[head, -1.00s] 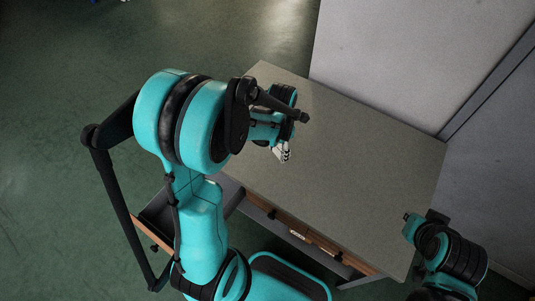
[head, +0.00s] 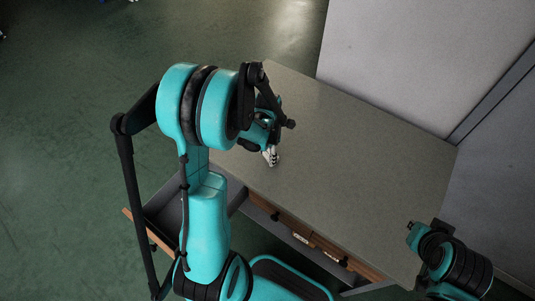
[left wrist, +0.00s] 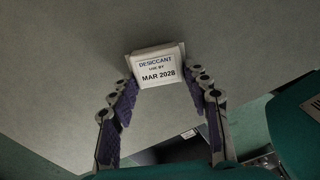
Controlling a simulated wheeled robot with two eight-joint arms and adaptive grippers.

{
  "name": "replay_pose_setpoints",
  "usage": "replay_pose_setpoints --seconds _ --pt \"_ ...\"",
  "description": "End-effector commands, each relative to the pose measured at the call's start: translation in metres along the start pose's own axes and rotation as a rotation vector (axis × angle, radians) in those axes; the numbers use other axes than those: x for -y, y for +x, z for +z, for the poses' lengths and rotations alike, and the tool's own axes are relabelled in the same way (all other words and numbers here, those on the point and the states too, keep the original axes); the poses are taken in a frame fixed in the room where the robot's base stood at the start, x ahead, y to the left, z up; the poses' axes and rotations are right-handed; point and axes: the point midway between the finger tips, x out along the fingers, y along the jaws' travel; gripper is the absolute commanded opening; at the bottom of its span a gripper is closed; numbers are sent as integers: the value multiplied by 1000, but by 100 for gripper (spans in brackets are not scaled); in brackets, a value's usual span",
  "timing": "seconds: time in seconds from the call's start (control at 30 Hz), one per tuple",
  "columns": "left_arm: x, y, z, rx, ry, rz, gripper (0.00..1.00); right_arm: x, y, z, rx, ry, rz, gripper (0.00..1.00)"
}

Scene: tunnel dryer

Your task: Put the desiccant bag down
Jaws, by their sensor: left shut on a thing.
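The desiccant bag (left wrist: 157,70) is a small white packet with a printed label reading "DESICCANT USE BY MAR 2028". My left gripper (head: 270,157) is shut on it. In the left wrist view the bag sits between the tips of the purple-padded fingers (left wrist: 163,88), label toward the camera. The grey tabletop (head: 345,160) lies behind the bag; I cannot tell whether the bag touches it. In the head view the gripper is over the table near its left front edge, and the bag is hard to make out. My right arm shows at the lower right; its gripper is not visible.
An open drawer (head: 163,212) sticks out at the table's left front. Closed wood-fronted drawers (head: 320,247) run under the front edge. A pale wall panel (head: 400,60) stands behind the table. The middle and right of the tabletop are clear.

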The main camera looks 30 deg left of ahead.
Motion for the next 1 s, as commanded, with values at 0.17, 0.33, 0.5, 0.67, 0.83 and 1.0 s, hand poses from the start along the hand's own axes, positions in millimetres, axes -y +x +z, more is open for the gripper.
replay_pose_setpoints --seconds 0.17,0.33,0.5,0.67,0.83,1.0 --pt "0 3 0 0 0 0 66 0 2 2 0 0 0 0" --pt "0 3 0 0 0 0 68 0 2 2 0 0 0 0" --pt "0 1 0 0 0 0 68 0 1 1 0 0 0 0" --pt "0 -17 0 0 0 0 68 0 -7 -5 0 0 0 0" --pt "0 -56 0 0 0 0 68 0 -21 -15 0 0 0 0" --pt "0 -92 0 0 0 0 68 0 -31 -22 0 0 0 0"
